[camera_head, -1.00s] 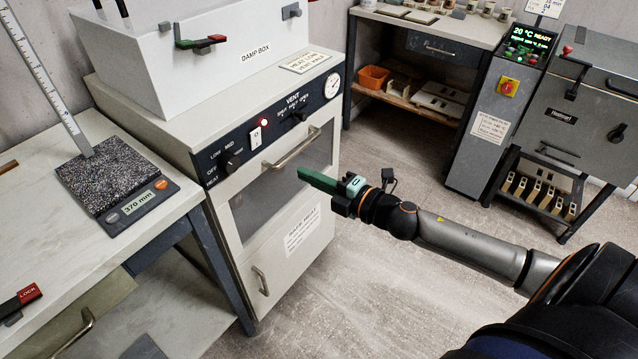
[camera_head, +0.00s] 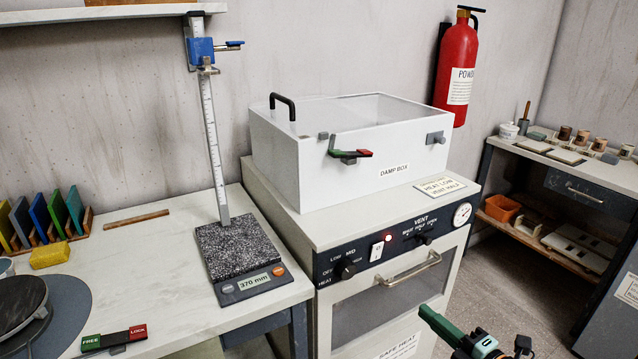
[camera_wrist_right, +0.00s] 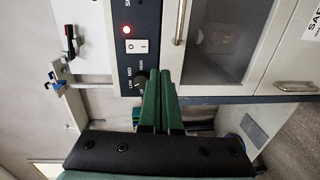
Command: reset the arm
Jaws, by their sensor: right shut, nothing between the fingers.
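My right gripper (camera_head: 440,325) is at the bottom right of the head view, in front of the oven door (camera_head: 385,310). Its green fingers are together with nothing between them. In the right wrist view the closed fingers (camera_wrist_right: 160,95) point toward the oven's control panel (camera_wrist_right: 137,60), where the dark knob, white switch and lit red lamp show. I cannot tell the exact gap between the fingers and the oven. Only the front part of my right arm shows in the head view. My left gripper is not in view.
The oven carries a white damp box (camera_head: 290,165). To the left, a worktop (camera_head: 130,255) holds a height gauge (camera_head: 212,150) with a speckled plate. A red extinguisher (camera_head: 457,70) hangs on the wall. Floor (camera_head: 500,280) is free between the oven and the right bench (camera_head: 600,170).

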